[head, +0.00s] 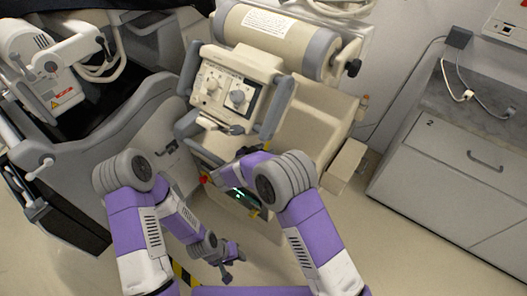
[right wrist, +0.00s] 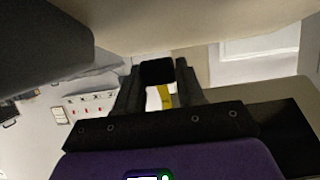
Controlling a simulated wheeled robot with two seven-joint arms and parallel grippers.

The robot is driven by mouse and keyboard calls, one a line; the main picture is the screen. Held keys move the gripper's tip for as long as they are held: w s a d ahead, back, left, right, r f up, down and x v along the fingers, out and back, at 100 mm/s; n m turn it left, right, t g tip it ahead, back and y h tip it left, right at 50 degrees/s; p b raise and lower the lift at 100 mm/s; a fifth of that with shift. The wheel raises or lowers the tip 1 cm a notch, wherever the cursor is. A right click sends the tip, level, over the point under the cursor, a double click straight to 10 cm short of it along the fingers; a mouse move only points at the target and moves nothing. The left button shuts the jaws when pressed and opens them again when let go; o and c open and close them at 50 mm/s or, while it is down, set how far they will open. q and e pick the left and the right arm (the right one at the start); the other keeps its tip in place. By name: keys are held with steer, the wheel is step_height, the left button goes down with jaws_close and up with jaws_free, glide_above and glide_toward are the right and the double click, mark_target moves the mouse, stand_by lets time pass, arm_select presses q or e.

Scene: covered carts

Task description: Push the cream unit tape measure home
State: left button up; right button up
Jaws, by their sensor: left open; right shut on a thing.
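The cream unit (head: 310,120) stands at the upper middle of the head view, with a control panel (head: 225,92) of knobs on its front. In the right wrist view my right gripper (right wrist: 158,82) is shut on a small black block (right wrist: 157,71), which appears to be the tape measure's end. A yellow strip (right wrist: 165,95) shows just below it, between the fingers. In the head view my right forearm reaches to the unit's lower front, and its fingertips and the tape measure cannot be made out. My left gripper (head: 228,257) is open and empty, low over the floor.
A dark-and-grey machine (head: 140,125) with a white arm fills the left. A grey cabinet (head: 455,170) stands at the right by the wall. A red knob (head: 204,178) sits by the unit's lower front. Open floor (head: 400,255) lies at the lower right.

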jaws_close()
steer(key=w+r+p, duration=0.1)
steer(key=w+d+r+p, duration=0.1)
steer(key=shift+d+r+p, duration=0.15)
steer(key=shift+r+p, duration=0.25)
steer(key=o, duration=1)
jaws_free()
steer(key=shift+s, duration=0.1)
